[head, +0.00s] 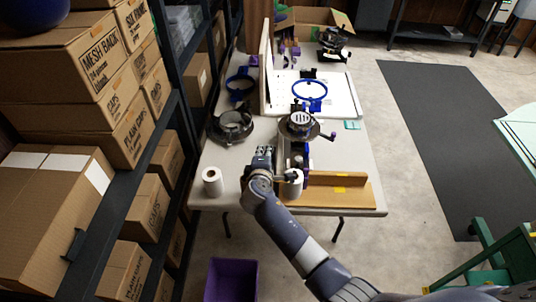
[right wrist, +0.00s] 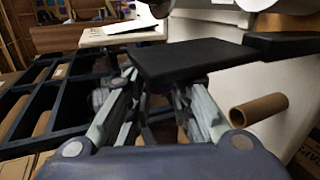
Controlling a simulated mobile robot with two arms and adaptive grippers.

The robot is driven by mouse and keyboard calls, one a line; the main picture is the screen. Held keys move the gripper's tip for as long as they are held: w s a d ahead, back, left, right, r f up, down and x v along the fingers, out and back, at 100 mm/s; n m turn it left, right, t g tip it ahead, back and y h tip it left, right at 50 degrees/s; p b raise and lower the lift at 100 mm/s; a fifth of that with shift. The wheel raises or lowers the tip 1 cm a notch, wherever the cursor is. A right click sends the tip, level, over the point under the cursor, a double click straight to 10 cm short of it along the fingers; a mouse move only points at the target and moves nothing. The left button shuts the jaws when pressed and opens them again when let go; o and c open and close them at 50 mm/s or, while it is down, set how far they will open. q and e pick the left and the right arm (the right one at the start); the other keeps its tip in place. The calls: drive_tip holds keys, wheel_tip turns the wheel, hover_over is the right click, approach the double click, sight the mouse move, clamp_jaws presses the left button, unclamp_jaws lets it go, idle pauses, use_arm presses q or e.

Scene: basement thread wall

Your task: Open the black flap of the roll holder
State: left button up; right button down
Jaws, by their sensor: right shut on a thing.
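The roll holder (head: 299,165) stands at the front of the white table, with a white paper roll (head: 293,186) at its near side. Its black flap (right wrist: 190,60) is a flat dark plate across the fingertips in the right wrist view. My right gripper (head: 263,153) is at the left side of the holder. In the right wrist view it (right wrist: 165,85) is shut on the flap, with the fingertips partly hidden behind the plate. The flap is small and mostly hidden in the head view, so its angle is unclear there. My left gripper is not in view.
A loose white roll (head: 212,182) stands at the table's front left. A wooden ledge (head: 335,190) lies right of the holder. A dark round device (head: 232,127) and blue hoops (head: 309,90) sit farther back. A shelf of cartons (head: 90,60) borders the left side.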

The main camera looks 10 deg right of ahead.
drive_tip(key=shift+s+a+f, duration=0.1)
drive_tip(key=shift+a+f, duration=0.05)
drive_tip(key=shift+f, duration=0.05)
idle(0.3)
drive_tip(key=c, duration=1.5)
unclamp_jaws()
drive_tip(key=shift+o, duration=0.2)
drive_tip(key=shift+r, duration=0.15)
drive_tip(key=v, duration=1.2)
